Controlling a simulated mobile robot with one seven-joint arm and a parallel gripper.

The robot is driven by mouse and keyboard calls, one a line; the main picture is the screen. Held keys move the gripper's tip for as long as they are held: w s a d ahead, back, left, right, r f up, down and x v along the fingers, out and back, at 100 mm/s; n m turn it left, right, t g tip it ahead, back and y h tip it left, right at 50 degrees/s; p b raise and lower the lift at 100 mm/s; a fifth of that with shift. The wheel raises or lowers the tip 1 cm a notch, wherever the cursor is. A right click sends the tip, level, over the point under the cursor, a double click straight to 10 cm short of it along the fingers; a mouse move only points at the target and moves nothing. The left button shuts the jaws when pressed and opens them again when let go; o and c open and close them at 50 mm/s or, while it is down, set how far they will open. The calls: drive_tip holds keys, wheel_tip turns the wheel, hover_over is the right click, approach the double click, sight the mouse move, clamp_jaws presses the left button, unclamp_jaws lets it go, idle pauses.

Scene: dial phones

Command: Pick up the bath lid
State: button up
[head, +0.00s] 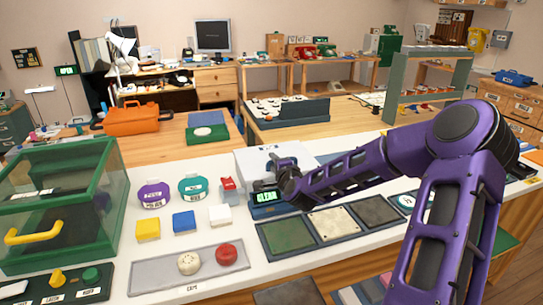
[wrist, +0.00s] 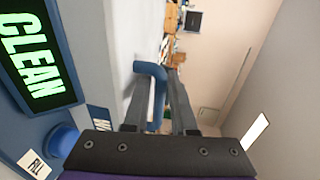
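The bath is a white box with a blue front and a green-lit display (head: 265,196), in the middle of the white counter in the head view. The display reads CLEAN in the wrist view (wrist: 38,55). The pale lid (head: 252,160) seems to be shut on top, partly hidden by my gripper. In the wrist view a blue bent handle (wrist: 153,72) stands out from the white lid surface (wrist: 118,45). My gripper (head: 277,163) is at the lid. Its two fingers (wrist: 163,98) are apart, with the handle between or just beside them; contact cannot be told.
A green-framed glass case (head: 65,200) stands at the left. Coloured blocks and labelled lids lie left of the bath. A blue-grey tray of pieces (head: 290,122) is behind.

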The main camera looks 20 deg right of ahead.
drive_tip(key=shift+c, duration=0.3)
clamp_jaws()
idle(1.2)
